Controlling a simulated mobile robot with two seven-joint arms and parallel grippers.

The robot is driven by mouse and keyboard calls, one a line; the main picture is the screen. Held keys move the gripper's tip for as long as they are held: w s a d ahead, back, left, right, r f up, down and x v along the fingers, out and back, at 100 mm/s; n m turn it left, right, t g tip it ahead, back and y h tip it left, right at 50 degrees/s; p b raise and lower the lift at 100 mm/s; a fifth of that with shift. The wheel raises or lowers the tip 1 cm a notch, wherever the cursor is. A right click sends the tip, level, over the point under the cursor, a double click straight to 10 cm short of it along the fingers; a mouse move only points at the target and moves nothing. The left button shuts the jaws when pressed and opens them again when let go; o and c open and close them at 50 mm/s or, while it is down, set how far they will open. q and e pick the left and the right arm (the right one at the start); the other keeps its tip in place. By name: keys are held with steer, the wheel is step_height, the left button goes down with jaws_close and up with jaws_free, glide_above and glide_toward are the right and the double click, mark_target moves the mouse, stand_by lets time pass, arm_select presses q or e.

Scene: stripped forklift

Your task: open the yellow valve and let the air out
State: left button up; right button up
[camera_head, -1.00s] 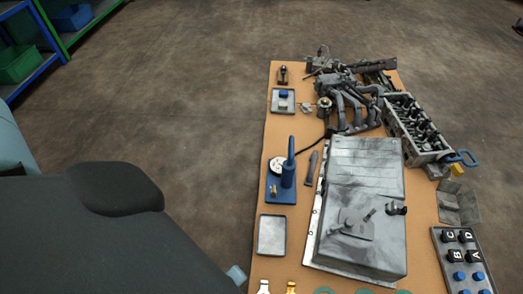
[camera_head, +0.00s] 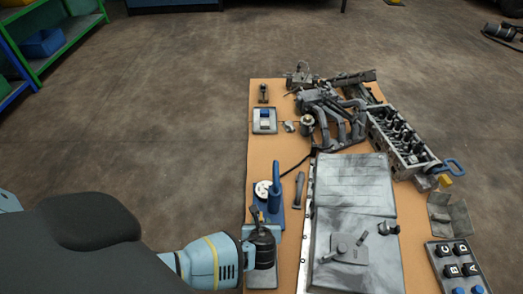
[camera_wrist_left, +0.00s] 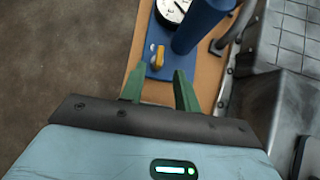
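A blue air pump with an upright cylinder (camera_head: 275,187) and a round white gauge (camera_head: 262,189) stands near the left edge of the table. In the left wrist view, the yellow valve (camera_wrist_left: 157,57) sits on the pump's blue base, below the gauge (camera_wrist_left: 172,10) and left of the cylinder (camera_wrist_left: 203,22). My left gripper (camera_wrist_left: 159,73) is open, its two green fingers apart, with the valve just beyond and between their tips. No contact shows. In the head view, my gripper largely hides the valve and front of the base. My right gripper is not in view.
A grey metal casing (camera_head: 350,190) lies right of the pump, with a dark bar (camera_head: 299,189) between them. A small tray with blue parts (camera_head: 264,121) is farther back. A metal tray (camera_head: 262,280) is partly hidden under my left arm. Engine parts fill the back right.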

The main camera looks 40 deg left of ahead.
mark_target(261, 216)
arm_select(q)
steer(key=b+x, duration=0.2)
steer(key=x, duration=0.3)
steer(key=shift+f+b, duration=0.2)
steer(key=shift+b, duration=0.2)
steer(key=shift+w+a+f+b, duration=0.3)
steer(key=shift+w+a+f, duration=0.05)
steer(key=shift+w, duration=0.1)
jaws_close()
